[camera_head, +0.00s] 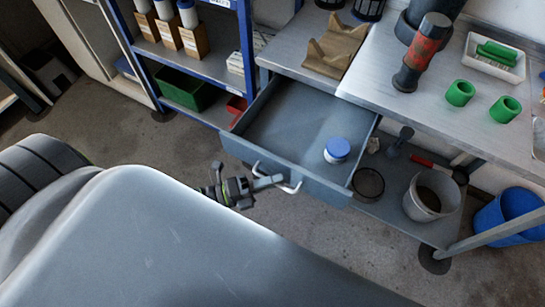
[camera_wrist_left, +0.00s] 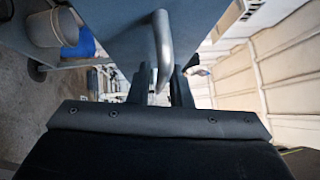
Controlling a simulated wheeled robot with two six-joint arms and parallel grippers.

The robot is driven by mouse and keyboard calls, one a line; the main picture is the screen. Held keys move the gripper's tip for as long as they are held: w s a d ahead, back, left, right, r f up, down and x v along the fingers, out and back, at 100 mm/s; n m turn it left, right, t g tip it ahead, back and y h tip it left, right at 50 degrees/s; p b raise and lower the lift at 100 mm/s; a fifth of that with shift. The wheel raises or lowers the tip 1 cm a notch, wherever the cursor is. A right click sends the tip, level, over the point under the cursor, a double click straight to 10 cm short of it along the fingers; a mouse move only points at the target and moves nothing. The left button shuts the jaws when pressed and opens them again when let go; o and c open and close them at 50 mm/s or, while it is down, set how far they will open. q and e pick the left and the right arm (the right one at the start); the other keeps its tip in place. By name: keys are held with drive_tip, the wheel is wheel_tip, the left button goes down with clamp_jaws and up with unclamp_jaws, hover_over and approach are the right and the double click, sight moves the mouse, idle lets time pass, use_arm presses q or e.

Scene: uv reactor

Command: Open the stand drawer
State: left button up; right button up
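The stand drawer (camera_head: 296,118) is pulled well out from under the workbench, and its grey inside shows in the head view. The drawer handle (camera_head: 293,187) is a metal bar on the drawer front. My left gripper (camera_head: 268,182) is at this handle. In the left wrist view, the handle (camera_wrist_left: 163,40) runs down between the two dark fingers (camera_wrist_left: 160,88), which are close on both sides of it. My right gripper is not in view.
The workbench top (camera_head: 385,85) holds a red and black tool (camera_head: 424,50), green rings (camera_head: 460,93) and a white tray (camera_head: 494,60). The lower shelf holds a bucket (camera_head: 431,195). A blue bucket (camera_head: 508,214) stands at right. A blue shelf rack (camera_head: 195,60) stands left of the drawer.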

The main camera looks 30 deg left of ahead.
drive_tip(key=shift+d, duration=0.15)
use_arm(q)
drive_tip(key=b+v, duration=0.3)
drive_tip(key=v, duration=1.4)
drive_tip(key=shift+a, duration=0.2)
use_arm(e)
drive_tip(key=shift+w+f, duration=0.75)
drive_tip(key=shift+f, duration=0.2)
use_arm(q)
drive_tip(key=shift+s, duration=0.1)
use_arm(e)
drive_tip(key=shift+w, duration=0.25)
